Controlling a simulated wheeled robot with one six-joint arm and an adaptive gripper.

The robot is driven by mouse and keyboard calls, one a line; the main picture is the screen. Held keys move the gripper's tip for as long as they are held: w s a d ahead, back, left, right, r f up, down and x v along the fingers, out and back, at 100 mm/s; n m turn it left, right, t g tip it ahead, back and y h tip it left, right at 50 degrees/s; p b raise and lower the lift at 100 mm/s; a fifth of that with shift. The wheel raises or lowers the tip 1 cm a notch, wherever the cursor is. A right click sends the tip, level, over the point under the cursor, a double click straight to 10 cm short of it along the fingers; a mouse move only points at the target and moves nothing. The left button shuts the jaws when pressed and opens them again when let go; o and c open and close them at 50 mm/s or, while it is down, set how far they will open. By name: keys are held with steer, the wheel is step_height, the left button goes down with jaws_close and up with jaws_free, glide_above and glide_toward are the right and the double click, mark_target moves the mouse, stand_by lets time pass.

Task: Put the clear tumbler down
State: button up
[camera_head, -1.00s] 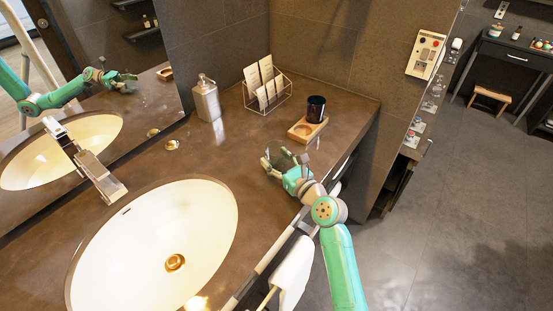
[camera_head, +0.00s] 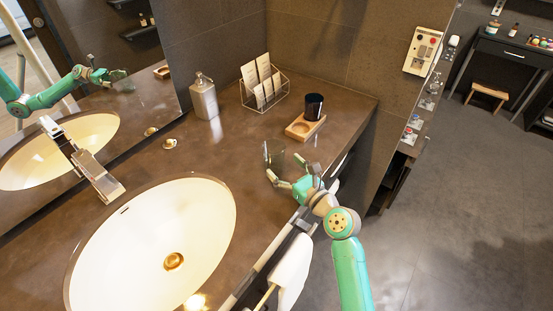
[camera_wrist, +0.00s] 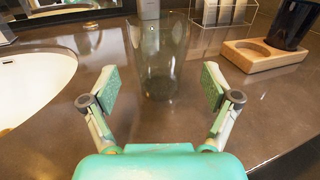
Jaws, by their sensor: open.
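The clear tumbler (camera_wrist: 160,55) stands upright on the brown vanity counter, straight ahead of my gripper in the wrist view. In the head view it is a faint see-through shape (camera_head: 276,154) near the counter's front edge. My gripper (camera_wrist: 159,88) is open, with a finger pad on either side and a visible gap between each pad and the glass. In the head view my gripper (camera_head: 285,172) is low over the counter at the tumbler's near side.
A wooden tray (camera_head: 298,127) with a round recess and a dark cup (camera_head: 314,106) is behind the tumbler. A wire card rack (camera_head: 264,91), a soap dispenser (camera_head: 204,98) and a sink (camera_head: 150,245) are also on the counter. Bare counter lies left of the tumbler.

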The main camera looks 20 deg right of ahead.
steer(key=v, duration=0.7)
stand_by(0.4)
